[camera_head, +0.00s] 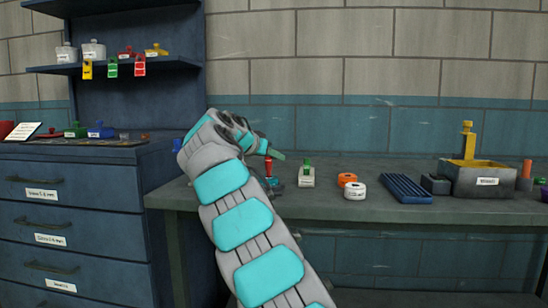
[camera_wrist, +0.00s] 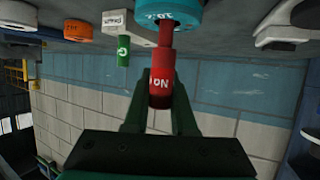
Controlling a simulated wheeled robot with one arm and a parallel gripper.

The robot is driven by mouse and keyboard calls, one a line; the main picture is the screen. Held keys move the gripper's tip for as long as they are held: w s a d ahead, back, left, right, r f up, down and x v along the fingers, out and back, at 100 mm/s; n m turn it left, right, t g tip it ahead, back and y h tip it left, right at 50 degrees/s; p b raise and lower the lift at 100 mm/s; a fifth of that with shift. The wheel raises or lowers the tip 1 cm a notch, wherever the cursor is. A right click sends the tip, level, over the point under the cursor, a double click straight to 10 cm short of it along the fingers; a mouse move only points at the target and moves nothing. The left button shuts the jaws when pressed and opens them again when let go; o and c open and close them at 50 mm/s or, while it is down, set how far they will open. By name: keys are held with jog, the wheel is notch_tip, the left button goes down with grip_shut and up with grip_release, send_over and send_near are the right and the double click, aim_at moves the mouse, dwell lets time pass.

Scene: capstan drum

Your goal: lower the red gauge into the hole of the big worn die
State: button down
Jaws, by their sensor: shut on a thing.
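My gripper (camera_wrist: 158,100) is shut on the red gauge (camera_wrist: 161,82), a red cylinder with white lettering and a thinner red pin. The gauge also shows in the head view (camera_head: 268,166), upright below my gripper (camera_head: 270,153). In the wrist view the pin points at a teal ring-shaped die (camera_wrist: 178,14) with a white number, and its end overlaps the die's edge. I cannot tell whether the pin is in the hole, above it or beside it. The die's hole is not clearly visible. In the head view my arm hides most of the die (camera_head: 276,183).
Right of the gauge stand a pale block (camera_head: 306,178) with a green piece, an orange ring (camera_head: 346,178) and a white ring (camera_head: 355,191). Farther right are a blue ribbed block (camera_head: 406,188) and a labelled box (camera_head: 482,182). A drawer cabinet (camera_head: 65,215) stands left.

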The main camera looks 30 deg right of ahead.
aim_at(266, 161)
jog(key=shift+f+b, duration=1.3)
jog(key=shift+b, duration=0.4)
dwell(4.5)
jog(key=c, duration=0.7)
grip_release()
jog(key=shift+o, duration=0.2)
jog(key=shift+a+r, duration=0.1)
jog(key=shift+v, duration=3.85)
